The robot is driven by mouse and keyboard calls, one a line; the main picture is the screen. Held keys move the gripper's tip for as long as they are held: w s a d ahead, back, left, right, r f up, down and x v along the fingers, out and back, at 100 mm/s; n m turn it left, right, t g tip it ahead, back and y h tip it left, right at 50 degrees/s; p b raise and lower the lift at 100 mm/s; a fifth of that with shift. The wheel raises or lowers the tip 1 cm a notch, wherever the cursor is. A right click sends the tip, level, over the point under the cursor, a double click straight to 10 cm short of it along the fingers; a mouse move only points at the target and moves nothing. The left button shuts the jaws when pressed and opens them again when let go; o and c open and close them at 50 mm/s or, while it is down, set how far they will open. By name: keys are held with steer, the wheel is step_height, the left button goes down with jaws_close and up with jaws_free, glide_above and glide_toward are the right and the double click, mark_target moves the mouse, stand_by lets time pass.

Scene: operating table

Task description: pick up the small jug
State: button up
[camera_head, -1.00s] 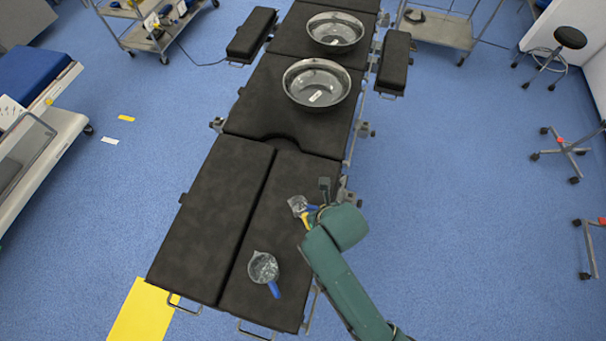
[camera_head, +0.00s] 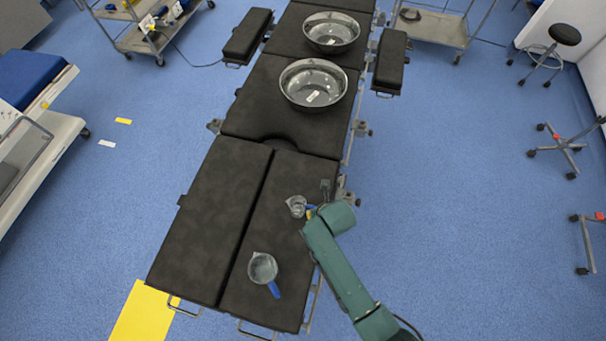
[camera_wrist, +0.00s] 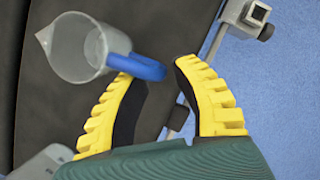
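The small jug (camera_head: 296,206) is clear with a blue handle and stands on the right leg section of the black operating table (camera_head: 205,220). In the wrist view the small jug (camera_wrist: 75,47) is at the upper left, its blue handle pointing right towards my fingers. My gripper (camera_wrist: 158,72) is open, with two yellow fingers and dark pads. The handle's end shows between the fingertips, and the left fingertip is close to the handle; I cannot tell whether they touch. In the head view my gripper (camera_head: 309,212) is just right of the jug, mostly hidden by my arm.
A larger jug (camera_head: 263,267) with a blue handle stands nearer on the same section. Two metal bowls, a nearer one (camera_head: 330,96) and a farther one (camera_head: 349,41), stand further up the table. A metal rail clamp (camera_wrist: 243,17) is beside the table edge. The left leg section is clear.

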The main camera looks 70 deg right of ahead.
steer(key=shift+x, duration=1.1)
jaws_close()
steer(key=shift+r, duration=0.1)
